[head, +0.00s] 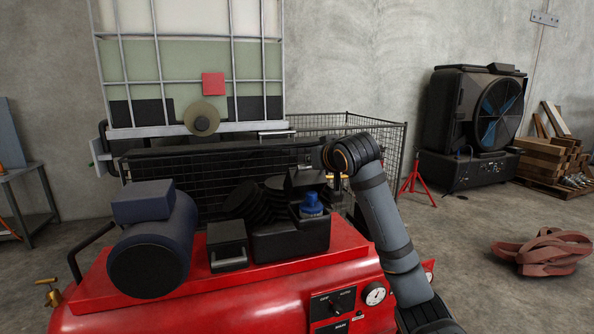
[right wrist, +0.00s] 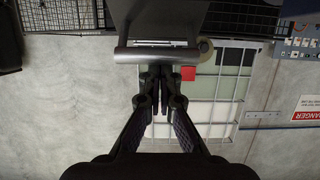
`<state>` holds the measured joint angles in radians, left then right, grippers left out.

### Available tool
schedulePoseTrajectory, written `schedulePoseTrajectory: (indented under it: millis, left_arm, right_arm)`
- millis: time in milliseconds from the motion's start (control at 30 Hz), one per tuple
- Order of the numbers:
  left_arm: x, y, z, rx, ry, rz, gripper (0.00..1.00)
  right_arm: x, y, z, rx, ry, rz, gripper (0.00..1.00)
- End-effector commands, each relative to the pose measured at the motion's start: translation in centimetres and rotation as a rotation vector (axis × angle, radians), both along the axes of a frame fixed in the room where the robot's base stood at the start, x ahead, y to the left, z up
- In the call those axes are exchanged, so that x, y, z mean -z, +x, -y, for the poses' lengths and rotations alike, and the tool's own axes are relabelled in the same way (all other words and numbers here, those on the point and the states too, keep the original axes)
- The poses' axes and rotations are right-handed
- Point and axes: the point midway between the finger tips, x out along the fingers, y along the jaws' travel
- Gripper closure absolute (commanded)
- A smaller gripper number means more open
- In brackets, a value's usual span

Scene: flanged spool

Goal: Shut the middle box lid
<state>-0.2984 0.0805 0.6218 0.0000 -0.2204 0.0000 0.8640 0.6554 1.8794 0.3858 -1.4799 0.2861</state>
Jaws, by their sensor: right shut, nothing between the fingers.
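My right arm comes in from the right in the head view and bends left at the wrist. My right gripper (head: 318,155) is small and dark there, behind the compressor top. In the right wrist view my right gripper (right wrist: 159,85) is shut and empty. Its fingertips lie close to a silver cylinder (right wrist: 160,55) edging a dark plate (right wrist: 160,18); contact is unclear. A small black box (head: 228,245) and a larger black bin (head: 285,242) with a blue-topped item (head: 312,203) sit on the compressor. I cannot tell which is the middle box, nor its lid's state. My left gripper is not seen.
The red compressor (head: 285,292) with a dark blue motor (head: 152,240) fills the foreground. Behind stand a wire basket (head: 385,130) and a caged tank (head: 185,65).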

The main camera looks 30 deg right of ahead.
Motion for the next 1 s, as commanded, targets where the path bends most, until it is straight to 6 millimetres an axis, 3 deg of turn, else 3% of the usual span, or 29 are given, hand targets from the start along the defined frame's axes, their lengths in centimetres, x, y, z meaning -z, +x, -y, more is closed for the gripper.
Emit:
schedulePoseTrajectory:
  millis: [33, 200, 567, 700, 1000]
  left_arm:
    - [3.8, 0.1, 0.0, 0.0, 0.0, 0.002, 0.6]
    - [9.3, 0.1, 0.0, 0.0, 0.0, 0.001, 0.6]
    - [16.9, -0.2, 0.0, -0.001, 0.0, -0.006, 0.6]
    - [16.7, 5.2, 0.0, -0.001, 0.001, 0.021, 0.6]
    - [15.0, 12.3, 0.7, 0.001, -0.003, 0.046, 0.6]
  right_arm:
    - [2.5, -0.6, -0.1, 0.001, -0.014, 0.045, 1.0]
    - [3.8, -2.3, -0.5, 0.001, -0.048, 0.188, 1.0]
    - [5.7, -4.6, -1.1, 0.0, -0.094, 0.388, 1.0]
    - [6.3, -5.3, -1.3, 0.0, -0.108, 0.444, 1.0]
    - [8.0, -6.3, -1.5, 0.0, -0.132, 0.552, 1.0]
